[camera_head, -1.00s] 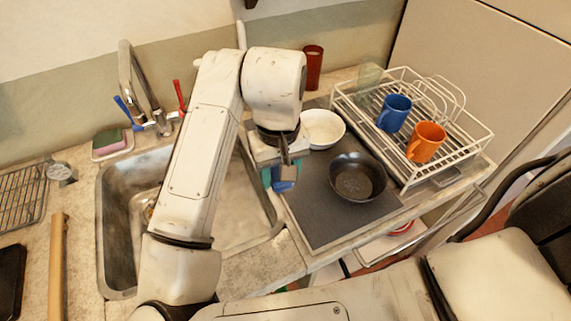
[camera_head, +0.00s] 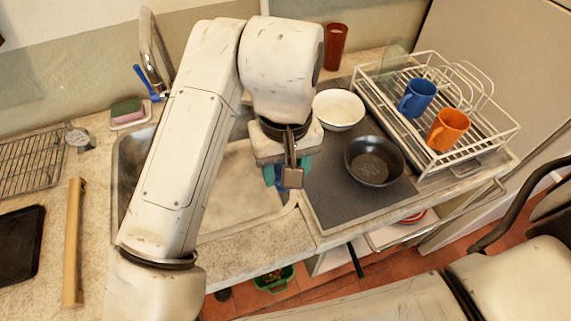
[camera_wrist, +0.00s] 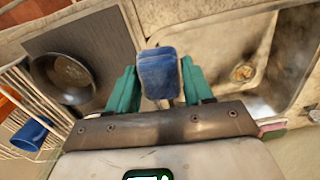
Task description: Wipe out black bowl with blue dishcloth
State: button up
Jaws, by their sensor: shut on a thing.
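The black bowl (camera_head: 373,161) stands upright on the dark mat (camera_head: 335,205), to the right of my gripper. It also shows at the left in the wrist view (camera_wrist: 62,76). My gripper (camera_head: 276,177) has teal fingers and is shut on the blue dishcloth (camera_wrist: 160,73), a folded bundle between the fingertips. In the head view the cloth is mostly hidden behind the gripper. The gripper hangs near the mat's left edge and the sink's right rim, apart from the bowl.
A white bowl (camera_head: 338,109) stands behind the black bowl. A white wire rack (camera_head: 470,141) with a blue mug (camera_head: 417,98) and an orange mug (camera_head: 447,129) is at the right. The sink (camera_head: 240,190) lies left of the mat. A red cup (camera_head: 335,46) stands at the back.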

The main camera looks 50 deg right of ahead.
jog(key=s+d+m+p, duration=0.1)
jog(key=d, duration=0.3)
jog(key=s+d+m+p, duration=0.1)
jog(key=d+m+p, duration=0.1)
jog(key=d, duration=0.2)
jog(key=s+d+m+p, duration=0.1)
jog(key=d+p, duration=0.1)
jog(key=d, duration=0.2)
jog(key=shift+s+f+m, duration=0.2)
jog(key=shift+s+m, duration=0.05)
jog(key=shift+m, duration=0.15)
jog(key=shift+c, duration=0.3)
jog(key=m+p, duration=0.3)
jog(key=m, duration=0.1)
send_over(368, 167)
jog(key=f, duration=0.2)
jog(key=shift+s+a+f+b, duration=0.1)
jog(key=shift+s+f+b, duration=0.05)
jog(key=shift+f+b, duration=0.9)
jog(key=shift+s+a+f+b, duration=0.1)
jog(key=shift+s+f+b, duration=0.05)
jog(key=shift+f+b, duration=2.5)
jog(key=shift+f, duration=0.75)
jog(key=shift+f+b, duration=0.35)
jog(key=shift+f, duration=0.25)
jog(key=shift+d, duration=0.1)
jog(key=shift+w+d+r, duration=0.15)
jog(key=shift+w, duration=0.1)
